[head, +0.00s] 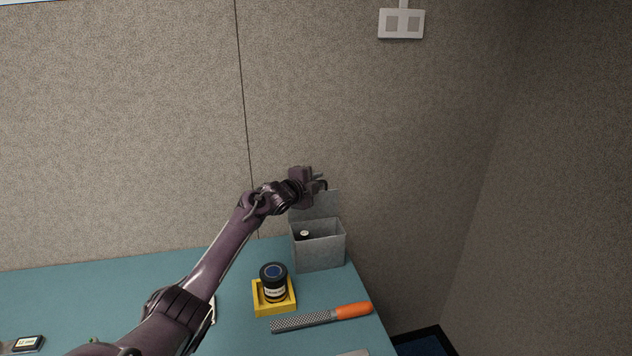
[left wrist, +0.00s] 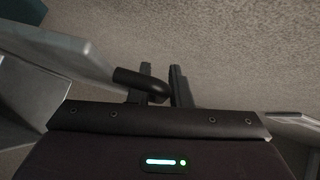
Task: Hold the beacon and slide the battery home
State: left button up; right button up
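I cannot pick out a beacon or a battery with certainty. A grey box (head: 319,252) stands at the table's right end with its lid (head: 317,206) raised. A dark item with a pale top (head: 304,234) shows inside it; the rest of it is hidden. My left gripper (head: 320,184) is up at the lid's top edge. In the left wrist view its fingers (left wrist: 162,85) stand close together on either side of a bent black handle (left wrist: 132,78) beside the grey lid (left wrist: 70,48), and look shut on it. My right gripper is out of view.
A black-lidded jar (head: 273,281) sits in a yellow tray (head: 276,309) in front of the box. A rasp with an orange handle (head: 353,311) lies near the right edge. A small dark labelled object (head: 28,344) is at lower left. The teal table (head: 110,285) is largely clear at left.

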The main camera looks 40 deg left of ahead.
aim_at(322, 196)
pick_arm(q)
jog(key=shift+c, duration=0.4)
grip_shut()
jog(key=shift+f, duration=0.1)
jog(key=s+d+m+t+b, duration=0.1)
jog(key=b, duration=0.3)
jog(key=s+d+m+t+b, duration=0.1)
jog(key=d+b, duration=0.1)
jog(key=b, duration=0.2)
jog(key=s+d+f+m+t+b, duration=0.1)
jog(key=s+d+m+t+b, duration=0.1)
jog(key=b, duration=0.2)
jog(key=shift+y, duration=0.3)
jog(key=shift+s+d+r+m+t+b, duration=0.25)
jog(key=shift+m+t+b, duration=0.25)
jog(key=shift+b, duration=0.5)
jog(key=shift+o, duration=0.4)
grip_release()
